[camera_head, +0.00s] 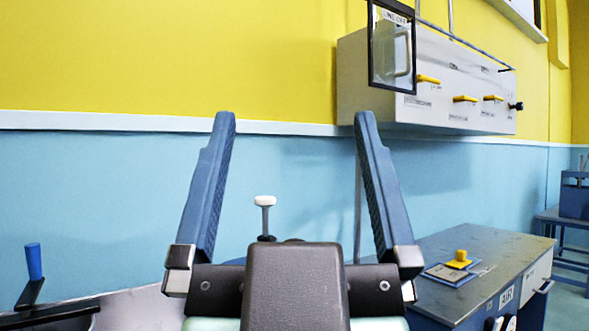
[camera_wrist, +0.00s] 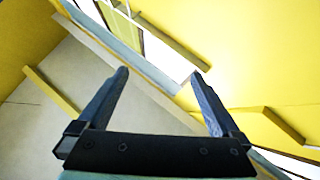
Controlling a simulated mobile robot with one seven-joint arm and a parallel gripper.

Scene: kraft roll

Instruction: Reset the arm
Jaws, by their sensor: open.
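My gripper (camera_head: 295,125) stands large in the middle of the head view, its two blue fingers spread wide and pointing up. It is open, and nothing is between the fingers. The wrist view also shows my open gripper (camera_wrist: 161,85), with both fingers apart and empty. Behind them in that view are tilted yellow surfaces and a pale panel. In the head view, the gripper body hides part of what lies behind it.
A white control box (camera_head: 440,85) with yellow handles and a dark-framed clear panel (camera_head: 392,50) hangs on the wall. A blue-handled lever (camera_head: 34,262) is at lower left. A white-topped post (camera_head: 265,203) stands behind my gripper.

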